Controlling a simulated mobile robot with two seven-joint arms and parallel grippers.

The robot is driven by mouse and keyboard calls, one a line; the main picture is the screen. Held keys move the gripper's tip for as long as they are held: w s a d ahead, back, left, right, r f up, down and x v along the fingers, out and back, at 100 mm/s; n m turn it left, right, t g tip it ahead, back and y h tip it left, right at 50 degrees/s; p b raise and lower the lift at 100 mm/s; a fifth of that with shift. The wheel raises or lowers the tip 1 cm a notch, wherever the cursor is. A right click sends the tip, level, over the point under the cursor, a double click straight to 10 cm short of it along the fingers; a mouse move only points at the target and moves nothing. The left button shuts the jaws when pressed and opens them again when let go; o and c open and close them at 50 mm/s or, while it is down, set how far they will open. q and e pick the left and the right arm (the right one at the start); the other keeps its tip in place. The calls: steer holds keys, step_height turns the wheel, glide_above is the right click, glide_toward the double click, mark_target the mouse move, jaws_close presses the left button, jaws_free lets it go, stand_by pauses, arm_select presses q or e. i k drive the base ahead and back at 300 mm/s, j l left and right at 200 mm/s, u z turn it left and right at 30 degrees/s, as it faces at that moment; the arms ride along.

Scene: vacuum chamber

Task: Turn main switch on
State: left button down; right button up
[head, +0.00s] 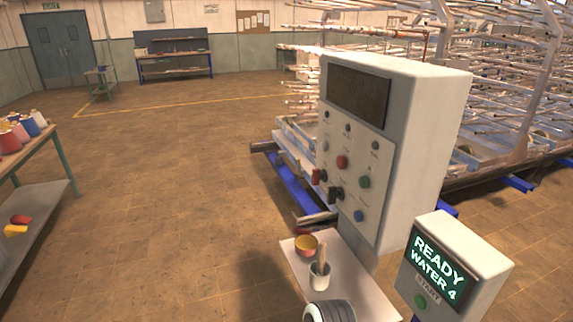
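The control cabinet (420,120) is a pale upright box at centre right. Its dark display (358,92) is blank. The panel below carries a red button (342,162), a green button (364,182) and a blue button (358,215). A red switch handle (317,176) and black knobs (336,194) stick out at its left side. I see no readable label, so I cannot tell which control is the main switch or how it is set. Neither of my grippers is in view.
A small box (455,262) reads "READY WATER 4" above a green START button (420,301). Racks (500,100) stand behind. The floor left of the cabinet is clear.

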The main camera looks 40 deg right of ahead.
mark_target(318, 174)
steer(key=i+j, duration=0.1)
steer(key=i, duration=1.5)
